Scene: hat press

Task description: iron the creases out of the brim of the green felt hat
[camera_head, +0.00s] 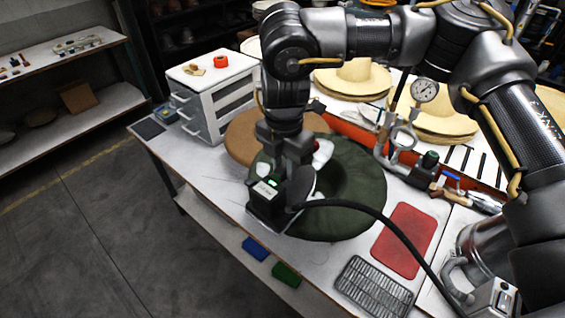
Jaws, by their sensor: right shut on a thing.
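The green felt hat (355,205) lies on the white table, its wide round brim around a darker middle. My right gripper (283,168) comes down over the brim's left side and is shut on a dark iron (264,207) with a small green light. The iron is over the brim's left edge; I cannot tell whether its sole touches the felt. The gripper and iron hide part of the brim, and no creases can be made out. A pale patch (323,153) shows beside the gripper. My left gripper is not in view.
A black hose (376,214) runs from the iron across the hat to a metal boiler (485,250). A red pad (404,240) and a wire rack (373,287) lie in front. A brown disc (240,140), a drawer unit (212,92) and straw hats (355,78) stand behind.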

